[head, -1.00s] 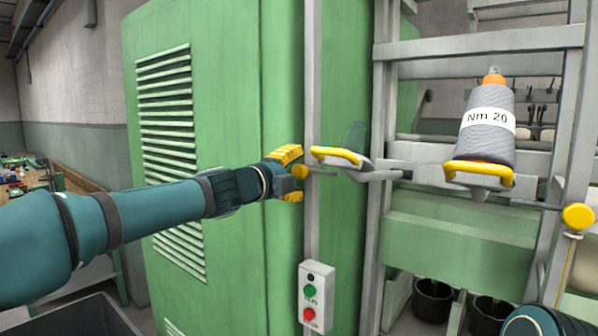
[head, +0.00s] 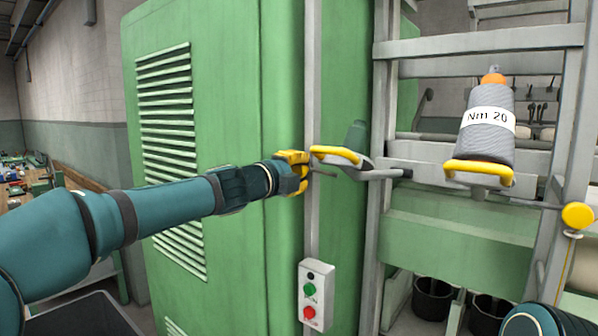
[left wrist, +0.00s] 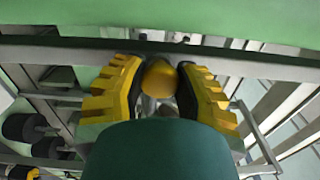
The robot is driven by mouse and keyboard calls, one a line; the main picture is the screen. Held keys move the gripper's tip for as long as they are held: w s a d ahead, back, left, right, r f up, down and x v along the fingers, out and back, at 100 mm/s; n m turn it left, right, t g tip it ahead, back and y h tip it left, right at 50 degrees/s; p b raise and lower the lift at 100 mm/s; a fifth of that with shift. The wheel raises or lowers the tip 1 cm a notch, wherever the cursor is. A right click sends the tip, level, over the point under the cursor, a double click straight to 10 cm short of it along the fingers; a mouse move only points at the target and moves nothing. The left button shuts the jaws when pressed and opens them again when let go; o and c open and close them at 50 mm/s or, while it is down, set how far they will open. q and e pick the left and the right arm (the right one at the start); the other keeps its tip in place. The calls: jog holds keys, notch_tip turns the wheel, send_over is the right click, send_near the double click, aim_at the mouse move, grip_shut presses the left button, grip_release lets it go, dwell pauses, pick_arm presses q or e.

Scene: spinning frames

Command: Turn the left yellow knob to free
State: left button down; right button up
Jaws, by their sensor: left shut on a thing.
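My left gripper (head: 296,172) is at the grey upright post beside the green cabinet, with its yellow fingers closed. In the left wrist view, the left yellow knob (left wrist: 159,79) sits between the two fingers, and the gripper is shut on it. In the head view the fingers hide this knob, and a thin rod shows just to their right. A second round yellow knob (head: 578,216) is at the right edge, clear of the gripper. My right gripper is not in view.
A yellow-rimmed holder (head: 335,154) is close to the right of the gripper. A grey yarn cone (head: 487,130) marked "Nm 20" stands above another yellow-rimmed holder. A switch box (head: 316,293) with green and red buttons hangs below. The green cabinet (head: 225,110) stands behind the arm.

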pick_arm(q)
jog(key=shift+m, duration=1.7)
jog(key=c, duration=0.6)
grip_release()
